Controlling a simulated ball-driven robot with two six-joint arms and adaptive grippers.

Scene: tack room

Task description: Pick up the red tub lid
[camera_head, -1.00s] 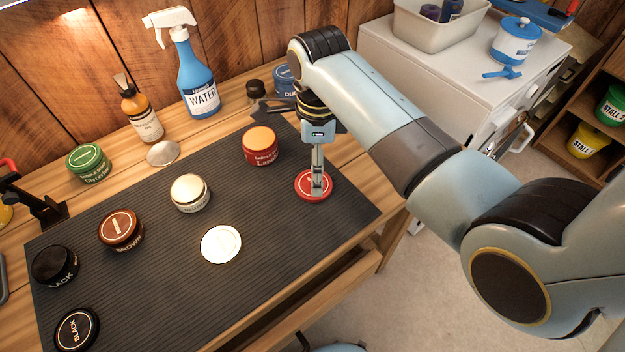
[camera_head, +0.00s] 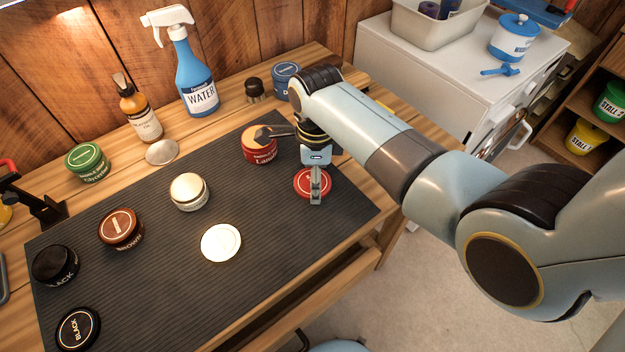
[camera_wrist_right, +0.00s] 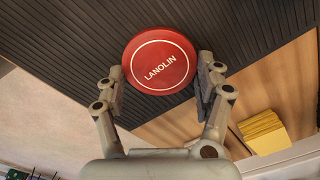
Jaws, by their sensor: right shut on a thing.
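The red tub lid (camera_head: 309,179), a round disc marked LANOLIN, is at the right part of the dark ribbed mat (camera_head: 285,225). My right gripper (camera_head: 316,190) comes down over it and is shut on it. In the right wrist view, the lid (camera_wrist_right: 160,61) sits between the two fingertips of the right gripper (camera_wrist_right: 163,78), its label facing the camera. I cannot tell whether the lid is clear of the mat. The open red lanolin tub (camera_head: 259,150) stands just behind and left of it, partly hidden by my wrist. My left gripper is not in view.
A white lid (camera_head: 221,243), a cream tub (camera_head: 188,192), a brown tub (camera_head: 121,228), a black tub (camera_head: 55,265) and a black lid (camera_head: 78,329) are on the mat. A water spray bottle (camera_head: 198,85) stands behind. The mat's front right is clear.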

